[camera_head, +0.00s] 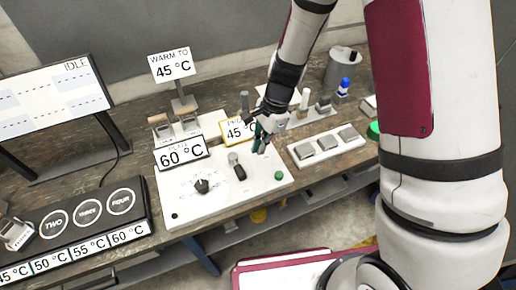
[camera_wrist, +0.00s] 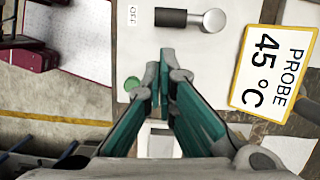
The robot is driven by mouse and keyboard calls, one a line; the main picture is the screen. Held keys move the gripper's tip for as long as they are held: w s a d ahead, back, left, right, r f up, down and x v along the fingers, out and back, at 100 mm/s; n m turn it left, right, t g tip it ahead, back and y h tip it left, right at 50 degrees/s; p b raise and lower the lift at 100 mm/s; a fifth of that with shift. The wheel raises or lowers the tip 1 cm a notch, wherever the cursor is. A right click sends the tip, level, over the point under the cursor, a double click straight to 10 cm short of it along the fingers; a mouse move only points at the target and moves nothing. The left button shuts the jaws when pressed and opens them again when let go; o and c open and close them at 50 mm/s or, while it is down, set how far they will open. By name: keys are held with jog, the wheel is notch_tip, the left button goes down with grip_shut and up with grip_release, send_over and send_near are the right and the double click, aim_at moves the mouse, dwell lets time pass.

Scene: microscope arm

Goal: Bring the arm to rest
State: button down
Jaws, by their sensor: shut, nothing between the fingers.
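My gripper (camera_head: 260,140) is above the back right part of the white control box (camera_head: 225,205), in front of the yellow-edged "PROBE 45 °C" sign. In the wrist view my gripper (camera_wrist: 160,88) has its teal fingers drawn together at the tips with nothing between them. The dark-handled lever (camera_head: 236,166) on the box is just left of my gripper in the head view. The lever also shows in the wrist view (camera_wrist: 178,18), beside an "OFF" label. Whether my fingertips touch the box, I cannot tell.
The "PROBE 45 °C" sign (camera_wrist: 272,72) stands close to my gripper. A "60 °C" sign (camera_head: 181,152) stands at the box's back edge. A dark knob (camera_head: 202,186) and a green button (camera_head: 278,175) are on the box. A white tray with grey blocks (camera_head: 326,145) is to the right.

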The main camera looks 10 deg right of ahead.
dwell(0.4)
jog(key=d+r+n+t+b, duration=0.1)
jog(key=d+r+n+b, duration=0.15)
jog(key=r, duration=0.55)
jog(key=d+r+n+t+b, duration=0.15)
jog(key=r+n, duration=0.25)
jog(key=r, duration=0.4)
jog(key=s+d+r+n+t+h+b, duration=0.2)
jog(key=s+d+r+n+t+b, duration=0.1)
jog(key=s+d+r+n, duration=0.4)
jog(key=shift+s+d+r+t+h, duration=0.35)
jog(key=shift+s+d+t, duration=0.2)
jog(key=shift+s, duration=0.65)
